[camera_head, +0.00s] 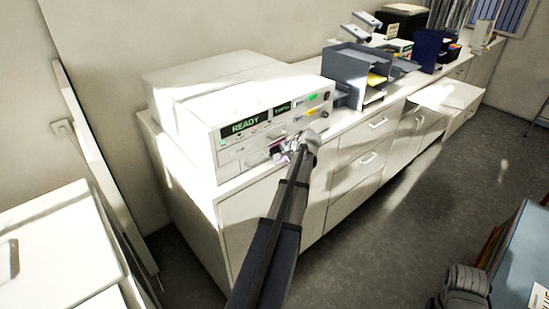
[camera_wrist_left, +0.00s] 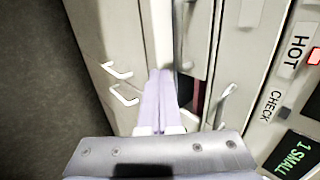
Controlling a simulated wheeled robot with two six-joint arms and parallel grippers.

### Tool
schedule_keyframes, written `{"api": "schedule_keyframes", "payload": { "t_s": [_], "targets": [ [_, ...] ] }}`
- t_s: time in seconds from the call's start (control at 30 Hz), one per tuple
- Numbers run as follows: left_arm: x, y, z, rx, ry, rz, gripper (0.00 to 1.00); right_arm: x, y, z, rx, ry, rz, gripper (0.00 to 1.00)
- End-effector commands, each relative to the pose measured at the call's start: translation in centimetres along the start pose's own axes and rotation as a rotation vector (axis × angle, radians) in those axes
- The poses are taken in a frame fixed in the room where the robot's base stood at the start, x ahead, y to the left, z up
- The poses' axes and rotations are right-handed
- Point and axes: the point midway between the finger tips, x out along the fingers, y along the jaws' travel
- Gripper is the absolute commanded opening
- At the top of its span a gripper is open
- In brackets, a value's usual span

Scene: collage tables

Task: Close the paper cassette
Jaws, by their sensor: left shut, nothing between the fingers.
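The white machine (camera_head: 235,95) with a lit READY display stands on the counter. The paper cassette is in its lower front; a cassette front with a handle (camera_head: 256,158) shows just left of my left gripper. My left gripper (camera_head: 298,148) is at the lower right of the machine's front, its arm hiding part of that area. In the left wrist view its lavender fingers (camera_wrist_left: 160,88) are shut together and empty. Beside them is a narrow dark reddish gap, with a metal handle (camera_wrist_left: 224,104) to its right. I cannot tell how far the cassette stands out, or whether the fingers touch it.
The white counter cabinet (camera_head: 355,165) has handled drawers below the machine. A grey paper tray (camera_head: 352,72) stands right of the machine. A blue-topped table (camera_head: 525,255) is at lower right; open floor lies between.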

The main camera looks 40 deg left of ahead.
Motion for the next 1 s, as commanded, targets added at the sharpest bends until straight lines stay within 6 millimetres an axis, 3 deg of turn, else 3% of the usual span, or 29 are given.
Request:
{"api": "schedule_keyframes", "payload": {
  "t_s": [0.03,0.1,0.4,0.63,1.0],
  "targets": [
    [-1.9,-0.6,0.1,0.002,0.001,0.0,0.0,-1.8,0.2,0.1,0.0,0.0,0.0,0.49],
    [-3.4,-0.5,0.1,0.003,0.002,0.0,0.0,-2.9,0.3,0.2,0.001,0.0,0.0,0.49],
    [-8.2,-0.4,0.0,0.001,0.001,0.001,0.0,-6.4,0.6,0.4,0.01,0.0,-0.002,0.49],
    [-9.7,-0.2,0.0,0.001,0.0,0.001,0.0,-7.4,0.7,0.4,0.013,0.0,-0.003,0.49],
    [-9.8,-0.1,0.0,0.0,0.0,0.001,0.0,-7.5,0.7,0.4,0.014,0.0,-0.003,0.49]
  ]
}}
